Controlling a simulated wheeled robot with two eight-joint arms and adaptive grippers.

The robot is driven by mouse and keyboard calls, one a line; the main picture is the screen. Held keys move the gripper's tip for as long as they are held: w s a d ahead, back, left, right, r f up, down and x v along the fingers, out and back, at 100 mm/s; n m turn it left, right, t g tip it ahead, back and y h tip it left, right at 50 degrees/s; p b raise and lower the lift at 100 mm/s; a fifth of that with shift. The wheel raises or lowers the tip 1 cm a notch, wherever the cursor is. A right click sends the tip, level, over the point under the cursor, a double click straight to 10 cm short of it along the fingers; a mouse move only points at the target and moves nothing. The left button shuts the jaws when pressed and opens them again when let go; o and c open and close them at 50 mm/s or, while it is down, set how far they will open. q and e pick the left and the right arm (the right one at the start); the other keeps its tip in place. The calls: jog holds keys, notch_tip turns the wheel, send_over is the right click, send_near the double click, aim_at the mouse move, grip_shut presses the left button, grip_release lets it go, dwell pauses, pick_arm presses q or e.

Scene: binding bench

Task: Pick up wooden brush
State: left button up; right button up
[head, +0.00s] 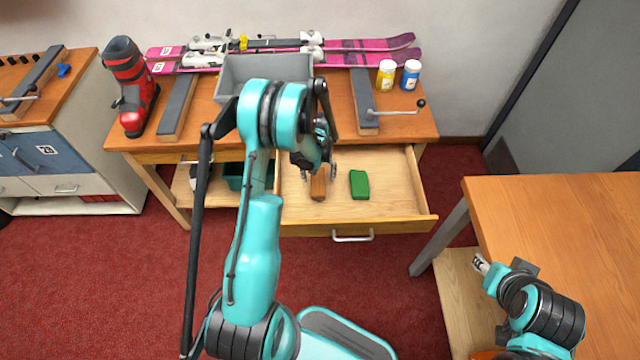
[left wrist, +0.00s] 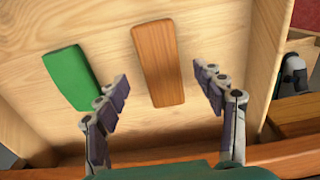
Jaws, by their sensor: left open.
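The wooden brush (head: 318,186) is a brown block lying in the open drawer of the bench. In the left wrist view the brush (left wrist: 158,62) lies flat on the drawer floor, its near end between the fingers in the picture. My left gripper (head: 319,174) is over the drawer at the brush; in the left wrist view the gripper (left wrist: 163,100) is open with nothing held, one finger on each side of the brush. I cannot tell how high the fingertips are above the drawer floor. My right gripper (head: 480,264) is at the lower right, away from the drawer; its jaws are too small to judge.
A green block (head: 359,184) lies right of the brush in the drawer (head: 400,190), close to one finger in the left wrist view. The drawer walls surround both. On the bench top are a grey bin (head: 235,72), skis, a red boot (head: 130,85) and two bottles.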

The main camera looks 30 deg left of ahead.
aim_at(318, 181)
pick_arm(q)
jog(key=f, duration=0.2)
jog(key=f+b, duration=0.1)
jog(key=f, duration=0.1)
jog(key=shift+w+a+f+b, duration=0.2)
jog(key=shift+f+b, duration=0.1)
jog(key=shift+r, duration=0.1)
jog(key=c, duration=1.3)
jog(key=shift+r+p, duration=0.3)
jog(key=shift+r, duration=0.2)
jog(key=r, duration=0.1)
jog(key=r+p, duration=0.1)
jog(key=d+r, duration=0.1)
jog(key=r, duration=0.1)
jog(key=shift+s+p, duration=0.25)
jog(key=shift+p, duration=0.05)
jog(key=s+d+r, duration=0.1)
jog(key=d+r, duration=0.1)
jog(key=d, duration=0.1)
jog(key=s+d+r+p, duration=0.1)
jog(key=s+d+r, duration=0.1)
jog(key=d, duration=0.1)
jog(key=s+d+r+p, duration=0.1)
jog(key=d+r, duration=0.1)
jog(key=d, duration=0.1)
jog(key=shift+s+d, duration=0.25)
jog(key=shift+s, duration=0.05)
